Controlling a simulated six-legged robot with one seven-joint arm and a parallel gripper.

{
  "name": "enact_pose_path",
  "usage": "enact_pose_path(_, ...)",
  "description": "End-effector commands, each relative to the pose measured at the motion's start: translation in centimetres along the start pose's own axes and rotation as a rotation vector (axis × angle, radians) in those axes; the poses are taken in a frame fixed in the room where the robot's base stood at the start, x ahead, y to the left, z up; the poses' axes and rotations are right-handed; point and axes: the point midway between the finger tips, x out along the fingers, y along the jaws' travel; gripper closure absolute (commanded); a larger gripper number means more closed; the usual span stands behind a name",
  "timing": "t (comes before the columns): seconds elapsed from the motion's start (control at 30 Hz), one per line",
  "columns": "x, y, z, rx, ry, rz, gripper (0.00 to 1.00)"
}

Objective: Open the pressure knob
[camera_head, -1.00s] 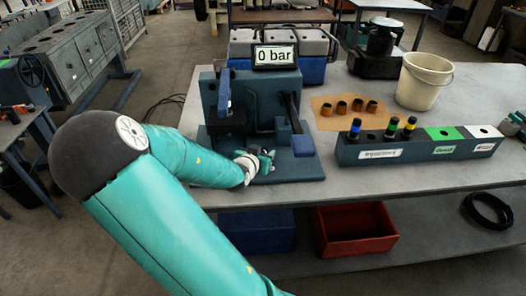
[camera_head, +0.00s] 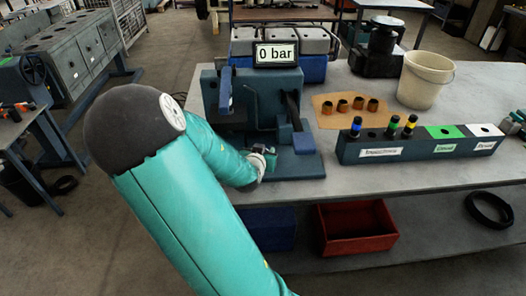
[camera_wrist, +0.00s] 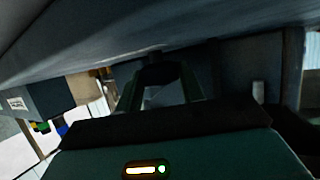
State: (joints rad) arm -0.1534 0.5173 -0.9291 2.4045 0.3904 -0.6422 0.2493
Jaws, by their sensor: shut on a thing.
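The test rig (camera_head: 210,90) is a dark blue-grey stand on the bench, and its display (camera_head: 276,54) reads 0 bar. My gripper (camera_head: 264,154) is low at the front of the rig, just above its base plate. It is shut on a small dark part, which I take to be the pressure knob; my gripper mostly hides it in the head view. In the wrist view my gripper's two fingers (camera_wrist: 163,85) reach forward to a dark shape, too dim to show the knob's outline or how far it is turned.
A labelled rack (camera_head: 415,148) with several coloured injectors stands right of the rig. A brown mat (camera_head: 330,119) with several small caps lies behind it, near a white bucket (camera_head: 424,80). Red (camera_head: 356,243) and blue (camera_head: 262,232) bins sit on the lower shelf.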

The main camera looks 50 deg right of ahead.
Motion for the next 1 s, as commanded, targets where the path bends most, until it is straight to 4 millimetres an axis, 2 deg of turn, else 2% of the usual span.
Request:
enact_pose_path(0.6, 0.21, 0.86, -0.06, -0.153, -0.001, -0.369, 0.85)
enact_pose_path(1.0, 0.26, 0.81, -0.05, -0.197, -0.002, -0.472, 0.85)
